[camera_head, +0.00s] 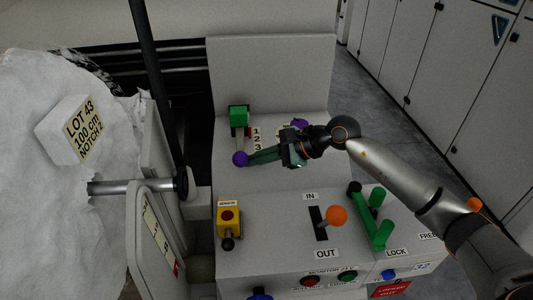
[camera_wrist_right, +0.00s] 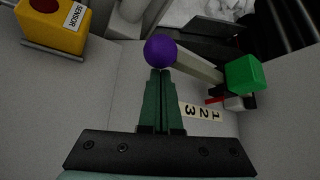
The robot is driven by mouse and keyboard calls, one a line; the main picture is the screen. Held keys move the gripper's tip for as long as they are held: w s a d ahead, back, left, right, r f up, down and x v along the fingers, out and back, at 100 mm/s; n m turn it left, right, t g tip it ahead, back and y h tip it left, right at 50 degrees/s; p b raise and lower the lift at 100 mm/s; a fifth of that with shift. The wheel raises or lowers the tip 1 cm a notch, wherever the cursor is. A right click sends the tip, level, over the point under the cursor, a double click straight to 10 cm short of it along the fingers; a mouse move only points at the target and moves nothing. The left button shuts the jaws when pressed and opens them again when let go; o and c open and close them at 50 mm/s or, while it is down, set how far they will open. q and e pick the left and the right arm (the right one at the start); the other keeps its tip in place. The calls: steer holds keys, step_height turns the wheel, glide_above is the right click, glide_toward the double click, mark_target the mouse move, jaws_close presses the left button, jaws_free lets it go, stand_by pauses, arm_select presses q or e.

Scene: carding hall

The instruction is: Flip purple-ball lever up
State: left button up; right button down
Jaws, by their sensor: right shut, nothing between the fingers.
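The purple ball (camera_head: 240,159) is the end knob of a pale lever arm that runs from a green block (camera_head: 238,114) on the sloping panel. In the head view the ball lies below the block, a little lower than the 3 of the 1-2-3 label (camera_head: 257,139). My right gripper (camera_head: 251,158) is shut and empty, its green fingertips at the ball's right side. In the right wrist view the purple ball (camera_wrist_right: 160,50) sits just beyond the fingertips (camera_wrist_right: 160,72); I cannot tell whether they touch. My left gripper is not in view.
A yellow sensor box (camera_head: 228,216) stands front left of the panel. An orange-ball lever (camera_head: 337,215) and green handles (camera_head: 376,220) are front right. Another purple object (camera_head: 299,124) is partly hidden behind my right wrist. A dark post (camera_head: 150,70) stands left of the panel.

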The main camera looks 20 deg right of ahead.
steer(key=shift+a, duration=0.1)
stand_by(0.3)
steer(key=shift+r+p, duration=0.5)
steer(key=shift+r, duration=0.05)
steer(key=shift+w+r+m+g+p, duration=0.15)
steer(key=shift+r+m+g+p, duration=0.4)
steer(key=shift+r, duration=0.4)
step_height(320, 180, up, 8)
steer(key=w+m+g+y+p, duration=0.1)
steer(key=w+m+g+p, duration=0.1)
steer(key=p, duration=0.3)
steer(key=shift+d+g+p, duration=0.3)
steer(key=shift+g+p, duration=0.05)
steer(key=shift+g, duration=0.2)
steer(key=shift+w, duration=0.1)
